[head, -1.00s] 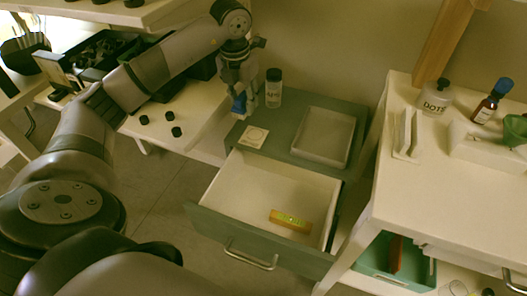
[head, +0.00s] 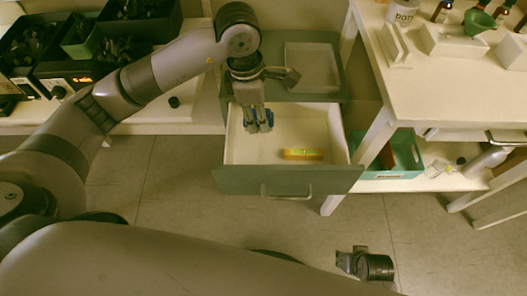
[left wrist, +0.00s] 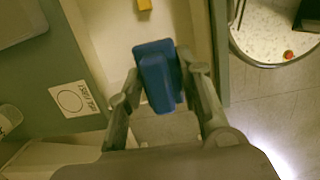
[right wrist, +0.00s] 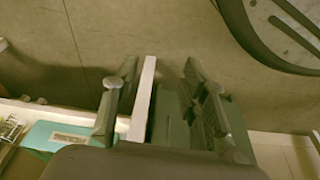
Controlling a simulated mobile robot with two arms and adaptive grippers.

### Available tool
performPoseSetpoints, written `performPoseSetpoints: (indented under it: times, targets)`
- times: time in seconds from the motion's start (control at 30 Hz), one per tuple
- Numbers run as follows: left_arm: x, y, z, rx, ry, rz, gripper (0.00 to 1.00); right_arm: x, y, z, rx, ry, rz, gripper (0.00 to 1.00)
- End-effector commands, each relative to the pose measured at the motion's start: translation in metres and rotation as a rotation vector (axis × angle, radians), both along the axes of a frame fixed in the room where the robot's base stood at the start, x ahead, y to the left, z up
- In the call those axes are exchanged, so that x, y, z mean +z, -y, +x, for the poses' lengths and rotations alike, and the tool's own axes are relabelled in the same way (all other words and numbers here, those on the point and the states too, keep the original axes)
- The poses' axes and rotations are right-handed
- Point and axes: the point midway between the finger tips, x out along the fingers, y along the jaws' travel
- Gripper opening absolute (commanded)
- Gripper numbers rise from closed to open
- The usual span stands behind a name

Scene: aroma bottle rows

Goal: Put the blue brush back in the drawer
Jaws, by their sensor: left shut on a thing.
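My left gripper (head: 258,124) is shut on the blue brush (head: 269,118). It holds the brush over the back left part of the open drawer (head: 281,181). In the left wrist view the blue brush (left wrist: 157,76) sits between the fingers, above the drawer's side; its height over the drawer floor is hard to tell. In the head view what looks like my right gripper (head: 348,261) is low at the bottom, right of centre.
A yellow level (head: 303,154) lies in the drawer's right half. A shallow tray (head: 312,67) sits on the cabinet top behind. A white table (head: 440,85) with bottles stands right, with a teal bin (head: 405,172) on its lower shelf. The drawer's left half looks clear.

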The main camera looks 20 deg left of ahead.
Motion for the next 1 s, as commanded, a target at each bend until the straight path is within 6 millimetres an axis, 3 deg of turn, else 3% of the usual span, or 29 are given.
performPoseSetpoints:
  times: [0.3,0.5,1.0]
  targets:
    - [-0.086,0.000,-0.002,0.001,-0.008,0.002,0.06,0.035,0.000,0.009,-0.004,0.023,0.001,0.40]
    - [-0.131,0.000,-0.001,0.002,-0.005,0.001,0.06,0.061,0.000,0.011,-0.006,0.034,0.002,0.40]
    - [-0.189,0.000,0.000,0.002,-0.001,0.001,0.06,0.098,0.001,0.010,-0.010,0.053,0.003,0.40]
